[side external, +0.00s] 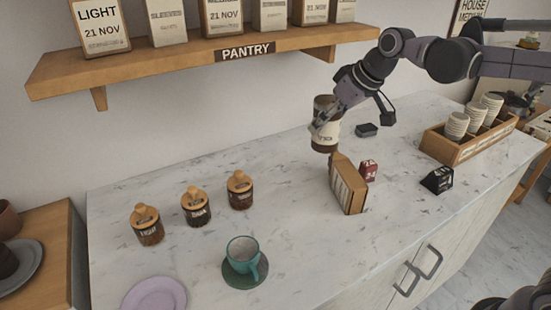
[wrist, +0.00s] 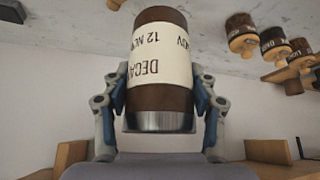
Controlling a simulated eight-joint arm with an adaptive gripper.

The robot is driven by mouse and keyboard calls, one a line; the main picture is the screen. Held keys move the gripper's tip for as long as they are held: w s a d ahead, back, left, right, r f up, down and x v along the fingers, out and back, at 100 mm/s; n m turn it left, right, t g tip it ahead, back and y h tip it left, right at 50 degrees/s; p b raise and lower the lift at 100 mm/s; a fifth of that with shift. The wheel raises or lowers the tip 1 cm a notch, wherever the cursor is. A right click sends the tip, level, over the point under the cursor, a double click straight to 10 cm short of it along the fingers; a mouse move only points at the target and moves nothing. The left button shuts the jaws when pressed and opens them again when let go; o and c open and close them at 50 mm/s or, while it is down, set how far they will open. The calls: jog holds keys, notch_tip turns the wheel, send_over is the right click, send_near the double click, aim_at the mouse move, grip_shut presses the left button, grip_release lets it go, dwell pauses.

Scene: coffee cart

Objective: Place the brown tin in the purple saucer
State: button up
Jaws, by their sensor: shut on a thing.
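The brown tin (side external: 325,134) has a cream label and is held in the air above the counter, behind the wooden holder. In the wrist view the brown tin (wrist: 160,62) fills the middle, its label reading upside down. My gripper (side external: 326,115) is shut on it, and the fingers (wrist: 160,95) press on both sides of it in the wrist view. The purple saucer (side external: 155,295) lies flat at the counter's front left, cut off by the picture's lower edge. Its visible part is empty. It is far to the left of my gripper.
A teal cup (side external: 243,255) on a green saucer stands right of the purple saucer. Several lidded jars (side external: 197,208) stand behind them. A wooden holder (side external: 346,187) is near the tin. The pantry shelf (side external: 190,58) overhangs the back. The counter's middle is clear.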

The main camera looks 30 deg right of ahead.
jog(key=s+a+n+g+y, duration=0.1)
jog(key=s+a+n, duration=0.2)
jog(key=a, duration=0.7)
jog(key=s+a+n+g+y, duration=0.1)
jog(key=s+a+n+y, duration=0.1)
jog(key=a, duration=0.9)
jog(key=s+a+n+g+y, duration=0.1)
jog(key=s+a+n, duration=0.2)
jog(key=a, duration=0.7)
jog(key=shift+s+a+f, duration=0.65)
jog(key=shift+a+f, duration=1.05)
jog(key=shift+a, duration=0.15)
jog(key=shift+s+a+f, duration=0.7)
jog(key=shift+a+f, duration=1)
jog(key=shift+a, duration=0.2)
jog(key=shift+s+a+f, duration=0.65)
jog(key=shift+a+f, duration=1.05)
jog(key=shift+a, duration=0.15)
jog(key=shift+f, duration=0.5)
jog(key=o, duration=1.4)
jog(key=shift+r, duration=0.1)
